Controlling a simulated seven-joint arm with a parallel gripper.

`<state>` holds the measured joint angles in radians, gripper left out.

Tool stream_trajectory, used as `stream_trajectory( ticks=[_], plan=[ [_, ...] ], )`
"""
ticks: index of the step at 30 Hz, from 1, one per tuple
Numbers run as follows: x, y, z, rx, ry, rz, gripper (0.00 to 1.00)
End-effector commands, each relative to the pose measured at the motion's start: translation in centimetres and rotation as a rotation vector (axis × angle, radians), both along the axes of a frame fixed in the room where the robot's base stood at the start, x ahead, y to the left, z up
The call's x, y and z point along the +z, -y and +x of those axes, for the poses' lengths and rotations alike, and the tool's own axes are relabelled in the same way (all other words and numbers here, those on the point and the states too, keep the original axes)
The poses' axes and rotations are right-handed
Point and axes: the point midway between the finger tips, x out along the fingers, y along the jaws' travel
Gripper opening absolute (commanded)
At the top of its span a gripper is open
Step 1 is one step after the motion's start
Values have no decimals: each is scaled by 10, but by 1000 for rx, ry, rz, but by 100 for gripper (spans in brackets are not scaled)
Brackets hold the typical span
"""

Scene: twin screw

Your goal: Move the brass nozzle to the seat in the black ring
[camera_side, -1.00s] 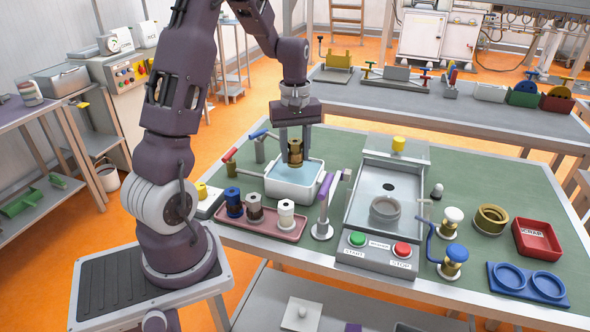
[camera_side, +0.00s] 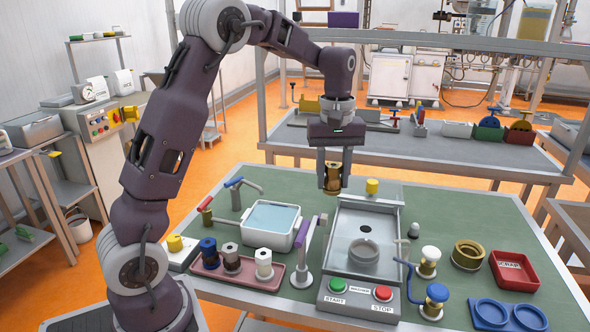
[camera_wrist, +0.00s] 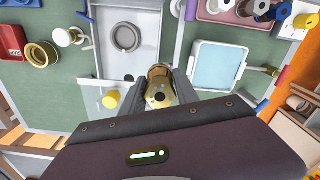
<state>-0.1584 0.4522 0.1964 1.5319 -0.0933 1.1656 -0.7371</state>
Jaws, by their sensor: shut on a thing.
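My gripper (camera_side: 334,184) is shut on the brass nozzle (camera_side: 333,176) and holds it upright above the bench. It hangs near the back left corner of the grey metal tray. The wrist view shows the nozzle (camera_wrist: 160,88) between my two fingers. A grey ring (camera_side: 364,256) lies in the tray behind the START and STOP buttons; it also shows in the wrist view (camera_wrist: 126,37). A small dark hole (camera_side: 366,229) is behind that ring. I cannot make out a clearly black ring in either view.
A white water basin (camera_side: 270,224) stands left of the grey tray (camera_side: 342,222), with a purple-handled lever (camera_side: 304,250) between. A pink tray (camera_side: 249,269) holds several spools. A brass ring (camera_side: 467,254), red bin (camera_side: 513,270) and blue two-ring holder (camera_side: 508,315) are at right.

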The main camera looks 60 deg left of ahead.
Motion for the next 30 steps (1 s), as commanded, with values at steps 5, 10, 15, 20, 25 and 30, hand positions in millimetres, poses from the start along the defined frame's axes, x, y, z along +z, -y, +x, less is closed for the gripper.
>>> stream_trajectory(
  ticks=[5,10,15,20,25,30],
  plan=[
    [-1,50,22,-88,0,1,0],
    [-2,83,32,-140,0,1,0],
    [-23,90,33,-148,-4,0,0],
    [-46,89,34,-148,-3,-1,0],
    [-59,90,34,-148,-1,0,0],
    [-77,89,33,-148,-2,-1,0]
  ],
)
